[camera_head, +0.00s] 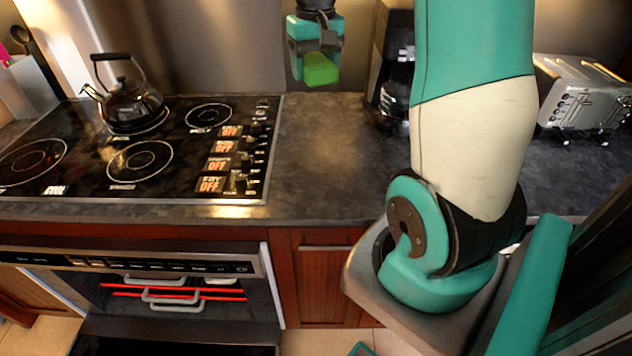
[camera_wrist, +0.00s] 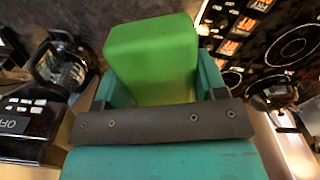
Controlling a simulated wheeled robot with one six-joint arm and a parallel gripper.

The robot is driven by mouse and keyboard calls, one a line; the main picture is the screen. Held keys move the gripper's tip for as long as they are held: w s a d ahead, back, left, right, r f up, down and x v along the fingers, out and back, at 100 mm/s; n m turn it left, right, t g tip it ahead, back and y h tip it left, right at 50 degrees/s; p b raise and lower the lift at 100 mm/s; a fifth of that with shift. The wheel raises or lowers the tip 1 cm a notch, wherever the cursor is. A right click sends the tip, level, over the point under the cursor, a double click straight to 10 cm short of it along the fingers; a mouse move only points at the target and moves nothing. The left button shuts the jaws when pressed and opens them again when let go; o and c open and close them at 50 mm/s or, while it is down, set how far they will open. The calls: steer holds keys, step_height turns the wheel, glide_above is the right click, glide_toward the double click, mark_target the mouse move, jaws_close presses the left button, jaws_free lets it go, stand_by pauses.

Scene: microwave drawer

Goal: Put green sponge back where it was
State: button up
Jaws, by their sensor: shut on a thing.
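The green sponge (camera_head: 321,69) is held between the fingers of my gripper (camera_head: 316,50), in the air above the back of the counter in the head view. My gripper points down, and the sponge sticks out below its fingertips. In the wrist view the sponge (camera_wrist: 153,58) fills the space between the teal fingers, which are shut on it. The sponge is apart from the counter (camera_head: 320,160), whose grey top is bare below it.
The stovetop (camera_head: 150,160) with a black kettle (camera_head: 130,104) is left of the bare counter. A coffee maker (camera_head: 397,75) and a silver toaster (camera_head: 583,95) stand to the right.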

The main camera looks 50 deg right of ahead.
steer(key=b, duration=0.7)
glide_above(316, 177)
step_height(316, 177, down, 8)
step_height(316, 177, down, 20)
steer(key=shift+r+p, duration=0.2)
steer(key=shift+p, duration=0.65)
steer(key=shift+f, duration=0.1)
steer(key=o, duration=0.9)
